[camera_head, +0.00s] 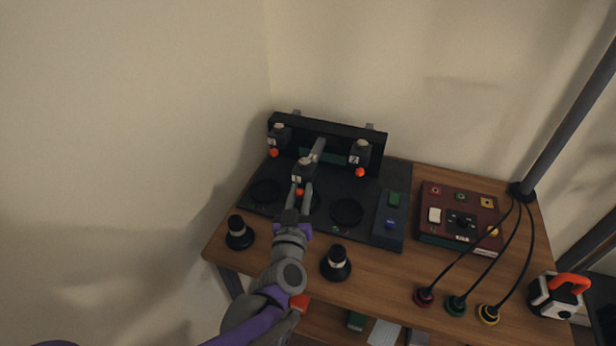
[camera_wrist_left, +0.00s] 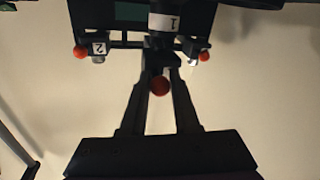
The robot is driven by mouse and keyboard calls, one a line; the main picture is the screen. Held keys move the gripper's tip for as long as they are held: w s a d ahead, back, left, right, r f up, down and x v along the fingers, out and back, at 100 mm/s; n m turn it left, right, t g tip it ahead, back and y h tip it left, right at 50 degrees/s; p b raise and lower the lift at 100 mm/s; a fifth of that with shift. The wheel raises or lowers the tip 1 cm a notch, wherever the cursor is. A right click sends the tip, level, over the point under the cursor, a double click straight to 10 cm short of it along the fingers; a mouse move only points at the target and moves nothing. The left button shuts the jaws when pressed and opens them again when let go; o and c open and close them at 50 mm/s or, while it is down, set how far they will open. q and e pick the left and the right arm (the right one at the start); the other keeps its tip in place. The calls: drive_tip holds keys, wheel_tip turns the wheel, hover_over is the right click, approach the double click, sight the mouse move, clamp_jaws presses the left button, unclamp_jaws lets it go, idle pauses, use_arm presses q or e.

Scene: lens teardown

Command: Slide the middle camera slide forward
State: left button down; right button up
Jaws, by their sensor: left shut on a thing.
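The middle camera slide (camera_head: 304,172) is a dark block with a white label and a light cap. It sits at the front of a grey rail (camera_head: 318,150), nearer to me than the side cameras. An orange ball (camera_head: 299,192) hangs at its lower front. My left gripper (camera_head: 302,187) reaches it from the front and is shut on it. In the left wrist view, the fingertips (camera_wrist_left: 160,66) close at the block under its label "1" (camera_wrist_left: 164,22), with the orange ball (camera_wrist_left: 160,86) between the fingers. The exact contact is partly hidden. My right gripper is not in view.
A left camera (camera_head: 279,138) and a right camera (camera_head: 360,154) stand farther back on the black station. Two dark lenses (camera_head: 239,235) (camera_head: 336,265) stand on the wooden table. A red control box (camera_head: 460,215) with cables is at the right, near an orange-handled device (camera_head: 560,294).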

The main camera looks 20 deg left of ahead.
use_arm(q)
drive_tip(key=shift+s+f, duration=0.1)
drive_tip(key=shift+s, duration=0.15)
drive_tip(key=c, duration=1)
unclamp_jaws()
drive_tip(key=o, duration=0.3)
drive_tip(key=shift+s, duration=0.15)
drive_tip(key=shift+o, duration=0.2)
drive_tip(key=s+d, duration=0.1)
drive_tip(key=s, duration=0.9)
drive_tip(key=shift+s+d+p, duration=0.25)
drive_tip(key=shift+d+p, duration=0.15)
drive_tip(key=shift+s, duration=0.1)
